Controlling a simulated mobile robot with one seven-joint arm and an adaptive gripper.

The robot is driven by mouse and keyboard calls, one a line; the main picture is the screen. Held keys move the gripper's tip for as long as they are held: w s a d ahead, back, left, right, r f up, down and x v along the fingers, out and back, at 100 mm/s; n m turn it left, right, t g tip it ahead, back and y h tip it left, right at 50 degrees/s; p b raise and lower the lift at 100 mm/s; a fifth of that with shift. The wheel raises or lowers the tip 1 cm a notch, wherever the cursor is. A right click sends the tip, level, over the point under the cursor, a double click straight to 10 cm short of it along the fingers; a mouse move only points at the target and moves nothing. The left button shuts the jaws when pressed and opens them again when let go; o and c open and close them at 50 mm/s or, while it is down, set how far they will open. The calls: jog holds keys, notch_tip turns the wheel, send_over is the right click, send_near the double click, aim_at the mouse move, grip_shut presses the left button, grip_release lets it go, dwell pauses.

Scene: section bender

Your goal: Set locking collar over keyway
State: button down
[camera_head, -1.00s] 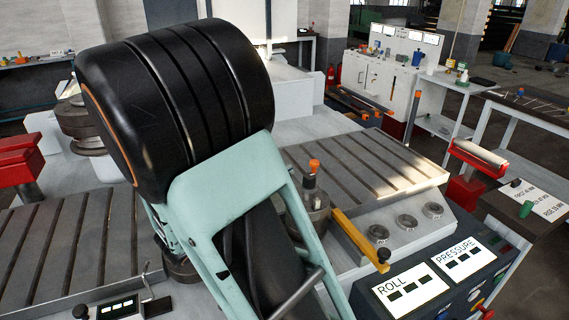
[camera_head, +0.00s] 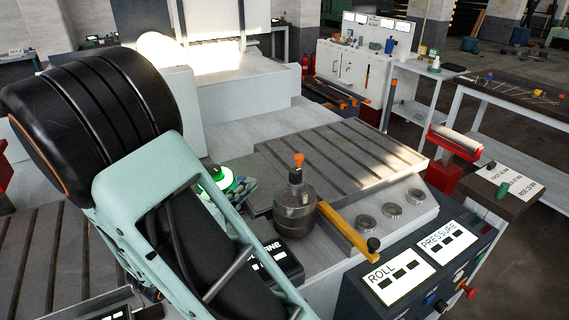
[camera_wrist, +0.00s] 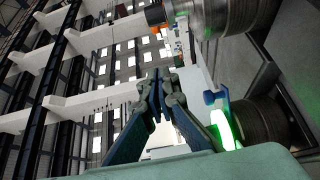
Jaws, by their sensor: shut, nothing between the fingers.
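My gripper (camera_wrist: 157,82) is shut and empty in the wrist view, its two dark fingers together. In the head view it is mostly behind my arm, with what looks like its fingers (camera_head: 240,190) beside the green light. A steel cylinder (camera_head: 293,212) with an orange-tipped post stands upright on the machine bed to their right, apart from them. It appears to be the steel cylinder (camera_wrist: 228,12) at upper right in the wrist view. A green glowing ring (camera_head: 220,182) sits by a second roller, also in the wrist view (camera_wrist: 222,130). I cannot tell which part is the locking collar; no keyway is distinguishable.
A yellow lever (camera_head: 348,230) with a black knob extends beside the steel cylinder. The slotted table (camera_head: 345,155) is clear. A control panel (camera_head: 400,285) marked ROLL and PRESSURE stands in front.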

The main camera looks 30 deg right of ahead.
jog(key=shift+d, duration=0.15)
jog(key=p, duration=0.2)
send_near(298, 166)
jog(key=w+d+r, duration=0.3)
jog(key=w+d, duration=0.1)
jog(key=w, duration=0.1)
jog(key=shift+s+d+f, duration=0.25)
jog(key=shift+s+d, duration=0.05)
jog(key=shift+d, duration=0.05)
